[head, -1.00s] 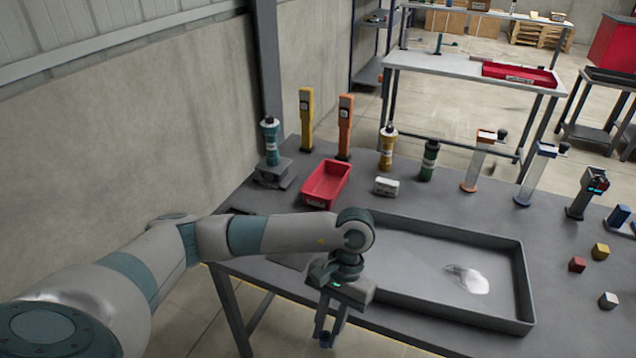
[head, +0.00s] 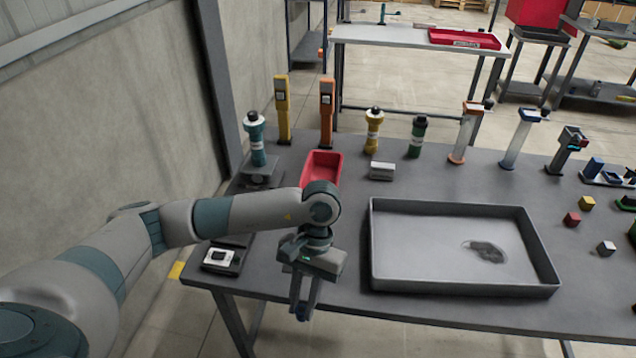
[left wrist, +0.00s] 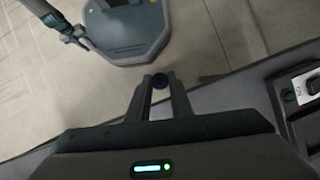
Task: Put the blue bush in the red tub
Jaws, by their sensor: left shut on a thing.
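My left gripper (head: 304,308) is shut on a small dark blue bush (head: 303,314), held low at the table's front edge. I cannot see into all of the tub. My right gripper is not in view.
A large grey tray (head: 455,285) with a dark patch lies right of the gripper. A control box (head: 221,258) sits left of it. A teal bottle (head: 256,140), yellow post (head: 283,108) and orange post (head: 327,110) stand behind, near the tub. A white block (head: 382,171) is right of the tub.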

